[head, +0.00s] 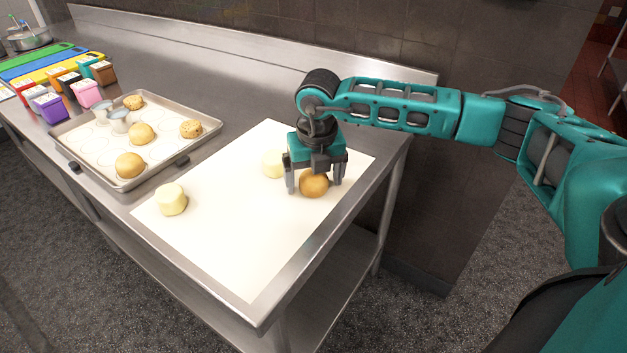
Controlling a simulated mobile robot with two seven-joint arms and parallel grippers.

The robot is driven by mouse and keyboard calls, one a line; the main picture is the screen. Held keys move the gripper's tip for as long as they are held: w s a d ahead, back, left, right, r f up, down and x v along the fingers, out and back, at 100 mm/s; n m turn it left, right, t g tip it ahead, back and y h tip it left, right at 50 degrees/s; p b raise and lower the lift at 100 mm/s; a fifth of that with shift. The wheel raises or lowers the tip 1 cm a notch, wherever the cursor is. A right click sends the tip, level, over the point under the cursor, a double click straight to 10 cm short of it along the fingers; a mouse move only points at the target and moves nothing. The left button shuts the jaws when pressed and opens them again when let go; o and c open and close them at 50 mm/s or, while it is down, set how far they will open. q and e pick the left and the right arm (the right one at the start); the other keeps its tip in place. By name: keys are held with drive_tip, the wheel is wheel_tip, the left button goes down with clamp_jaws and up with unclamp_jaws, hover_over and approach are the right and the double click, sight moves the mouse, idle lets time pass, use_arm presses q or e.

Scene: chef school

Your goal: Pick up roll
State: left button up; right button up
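A round golden-brown roll (314,184) sits on the white sheet (240,262) near the table's right side. My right gripper (314,186) points down over it, with one finger on each side of the roll. The fingers are spread wide. A gap shows at the left finger; I cannot tell whether the right finger touches the roll. More rolls lie on the metal tray at the left, among them one at the front (130,165) and one in the middle (141,133). My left gripper is not in view.
Colourful containers (50,107) and cutting boards (40,62) lie at far left. The sheet's front is clear.

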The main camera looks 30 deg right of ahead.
drive_tip(key=c, duration=1.1)
drive_tip(key=shift+r, duration=0.2)
